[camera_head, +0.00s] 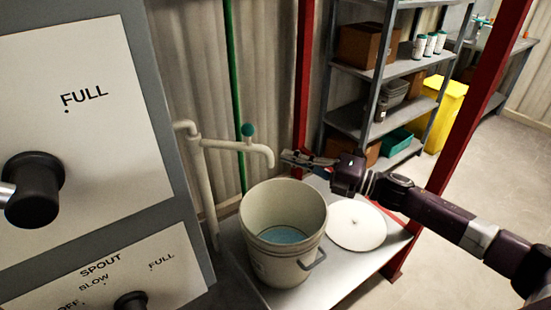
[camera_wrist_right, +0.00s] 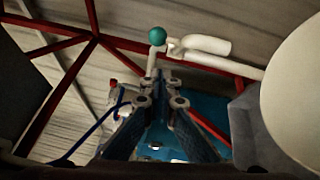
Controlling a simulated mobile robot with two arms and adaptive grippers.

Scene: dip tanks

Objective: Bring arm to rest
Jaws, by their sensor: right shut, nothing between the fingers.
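My right arm comes in from the right in the head view. Its gripper (camera_head: 285,158) is shut and empty, in the air beside the end of the white spout pipe (camera_head: 235,145), above the far side of the bucket. Its fingertips come together in the wrist view (camera_wrist_right: 158,78), below the teal valve ball (camera_wrist_right: 157,36). I cannot tell whether the gripper touches the pipe. The pale bucket (camera_head: 258,215) stands upright under the spout with blue liquid (camera_head: 282,235) in it. My left gripper is not in view.
A white round lid (camera_head: 357,224) lies beside the bucket on the grey bench (camera_head: 335,275). A control panel with black knobs (camera_head: 33,190) fills the left. Red posts (camera_head: 303,85) frame the bench. A shelf (camera_head: 412,66) and yellow bin (camera_head: 445,115) stand behind. Floor at right is clear.

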